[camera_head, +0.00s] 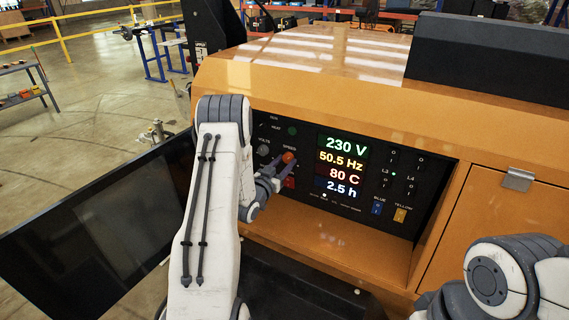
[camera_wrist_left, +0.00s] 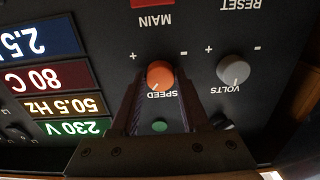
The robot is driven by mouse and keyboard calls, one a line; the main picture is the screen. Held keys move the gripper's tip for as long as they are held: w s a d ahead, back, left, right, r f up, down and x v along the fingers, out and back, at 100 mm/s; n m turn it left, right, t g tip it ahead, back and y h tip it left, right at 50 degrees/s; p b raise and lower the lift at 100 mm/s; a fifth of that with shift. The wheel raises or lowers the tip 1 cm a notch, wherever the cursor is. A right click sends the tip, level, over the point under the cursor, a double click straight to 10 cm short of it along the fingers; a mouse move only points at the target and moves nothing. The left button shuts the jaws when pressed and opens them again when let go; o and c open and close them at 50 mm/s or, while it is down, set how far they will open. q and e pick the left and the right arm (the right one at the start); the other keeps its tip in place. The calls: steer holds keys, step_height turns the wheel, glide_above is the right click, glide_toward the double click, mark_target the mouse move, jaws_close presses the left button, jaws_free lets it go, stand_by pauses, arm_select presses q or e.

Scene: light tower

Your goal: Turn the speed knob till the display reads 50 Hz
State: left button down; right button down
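The orange speed knob (camera_head: 288,157) sits on the black control panel; its round face also shows in the left wrist view (camera_wrist_left: 160,73). The display (camera_head: 341,161) reads 50.5 Hz in yellow, and the same reading shows upside down in the left wrist view (camera_wrist_left: 52,106). My left gripper (camera_wrist_left: 160,82) is at the knob, with one dark finger on either side of it. The fingers stand apart with narrow dark gaps beside the knob; whether either touches it is hard to tell. My right arm shows at lower right, but its gripper is out of view.
The grey volts knob (camera_wrist_left: 233,69) is beside the speed knob. A red main control (camera_wrist_left: 152,3) and a green button (camera_wrist_left: 159,126) are close by. Other display lines read 230 V, 80 C and 2.5 h. Blue (camera_head: 377,208) and yellow (camera_head: 400,215) switches sit to the right.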

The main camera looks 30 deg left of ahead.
arm_select(q)
steer(key=shift+n, duration=0.3)
steer(key=n+b, duration=0.1)
steer(key=n, duration=0.2)
steer(key=shift+b, duration=0.3)
steer(key=shift+n+b, duration=0.45)
steer(key=shift+n, duration=1.65)
steer(key=shift+c, duration=2)
jaws_free()
steer(key=shift+s, duration=0.15)
